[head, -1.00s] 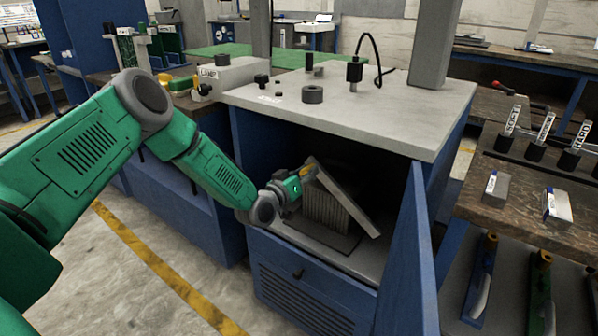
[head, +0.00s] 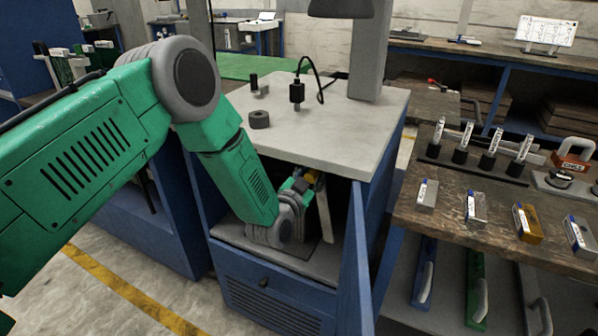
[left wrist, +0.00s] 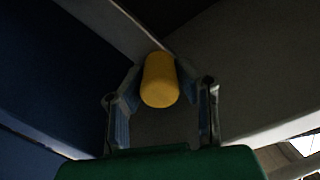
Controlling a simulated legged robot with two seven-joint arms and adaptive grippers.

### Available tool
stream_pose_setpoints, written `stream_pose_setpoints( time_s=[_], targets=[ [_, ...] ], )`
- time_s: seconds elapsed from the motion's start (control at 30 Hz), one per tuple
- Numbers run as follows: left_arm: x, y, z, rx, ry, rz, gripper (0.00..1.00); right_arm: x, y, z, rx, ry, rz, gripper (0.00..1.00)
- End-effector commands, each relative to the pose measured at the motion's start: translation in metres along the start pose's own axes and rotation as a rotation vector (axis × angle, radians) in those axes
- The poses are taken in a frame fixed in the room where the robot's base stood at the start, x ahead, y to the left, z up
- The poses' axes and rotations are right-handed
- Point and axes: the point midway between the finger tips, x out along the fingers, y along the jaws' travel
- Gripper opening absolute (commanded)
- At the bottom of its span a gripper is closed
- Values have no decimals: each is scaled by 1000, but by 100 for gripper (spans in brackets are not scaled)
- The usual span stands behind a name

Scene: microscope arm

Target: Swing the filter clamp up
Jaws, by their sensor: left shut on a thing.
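The filter clamp (head: 324,212) is a grey bar inside the open blue cabinet, and it stands steeply in the head view. Its yellow handle (left wrist: 160,82) sits between the fingers in the left wrist view, and a bit of yellow shows in the head view. My left gripper (head: 303,183) reaches into the cabinet and is shut on that handle. My left arm hides most of the cabinet's inside, including the ribbed filter. My right gripper is not in view.
The grey cabinet top (head: 340,125) is just above my gripper. The open blue door (head: 355,262) stands close on the right. A wooden bench (head: 450,222) with several small blocks is further right. Floor at the lower left is clear.

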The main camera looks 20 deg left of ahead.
Motion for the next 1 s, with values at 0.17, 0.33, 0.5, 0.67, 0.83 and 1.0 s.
stream_pose_setpoints(
  time_s=[0.17,0.33,0.5,0.67,0.83,1.0],
  targets=[
    [-3,13,-1,39,-12,12,0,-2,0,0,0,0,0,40],
    [-3,16,-1,49,-14,11,0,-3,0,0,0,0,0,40],
    [-3,16,0,49,-16,12,0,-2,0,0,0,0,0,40],
    [-3,16,1,49,-18,13,34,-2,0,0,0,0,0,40],
    [-2,15,-1,49,-13,9,48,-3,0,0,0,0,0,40],
    [-3,13,-4,49,-8,6,48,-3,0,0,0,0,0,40]
  ],
)
